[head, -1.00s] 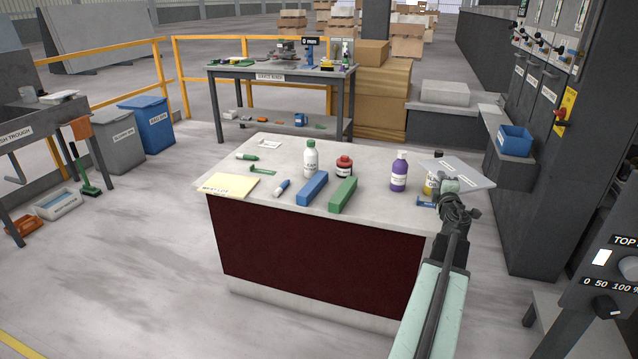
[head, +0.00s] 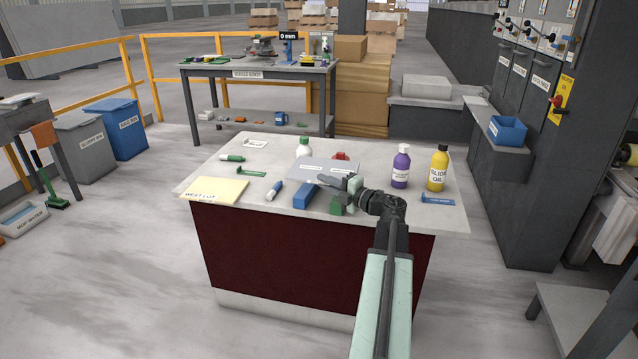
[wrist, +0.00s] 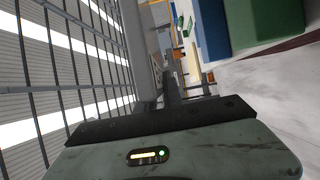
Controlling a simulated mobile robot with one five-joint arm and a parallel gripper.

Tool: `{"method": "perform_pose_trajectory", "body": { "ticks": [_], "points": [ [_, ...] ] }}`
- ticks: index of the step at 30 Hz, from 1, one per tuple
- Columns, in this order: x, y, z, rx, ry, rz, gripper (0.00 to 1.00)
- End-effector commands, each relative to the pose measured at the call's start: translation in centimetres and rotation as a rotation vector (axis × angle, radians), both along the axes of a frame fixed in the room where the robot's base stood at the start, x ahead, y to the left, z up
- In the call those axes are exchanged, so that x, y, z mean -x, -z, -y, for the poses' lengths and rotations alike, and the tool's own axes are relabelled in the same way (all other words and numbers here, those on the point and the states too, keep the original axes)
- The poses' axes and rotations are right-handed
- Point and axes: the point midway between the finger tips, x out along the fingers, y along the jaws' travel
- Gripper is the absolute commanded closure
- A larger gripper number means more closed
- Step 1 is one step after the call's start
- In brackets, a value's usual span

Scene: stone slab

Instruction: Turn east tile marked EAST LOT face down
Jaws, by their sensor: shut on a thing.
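A grey tile (head: 330,167) is held in my gripper (head: 348,184) above the middle of the stone slab (head: 250,155). My gripper is shut on the tile's near right part. Small light labels show on the tile's visible face, too small to read for sure. The tile's exact tilt is hard to tell. It hides the lower part of the white bottle and most of the red-capped bottle behind it. A pale yellow tile marked WEST LOT (head: 215,190) lies at the slab's near left corner.
Under or close to my gripper are a blue block (head: 305,194) and a green block (head: 336,206); both also show in the wrist view. A purple bottle (head: 400,166) and a yellow SLIDE OIL bottle (head: 437,170) stand at the right.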

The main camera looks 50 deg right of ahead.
Motion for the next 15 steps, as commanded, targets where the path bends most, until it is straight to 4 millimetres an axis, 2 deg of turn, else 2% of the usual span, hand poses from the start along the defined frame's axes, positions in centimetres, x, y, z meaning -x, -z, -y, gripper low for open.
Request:
{"method": "perform_pose_trajectory", "body": {
  "ticks": [7, 15],
  "points": [
    [-0.1, -0.1, -0.3, 0.0, -0.004, 0.002, 1.0],
    [-0.1, 2.6, -0.3, 0.0, -0.004, 0.002, 1.0]
  ]
}}
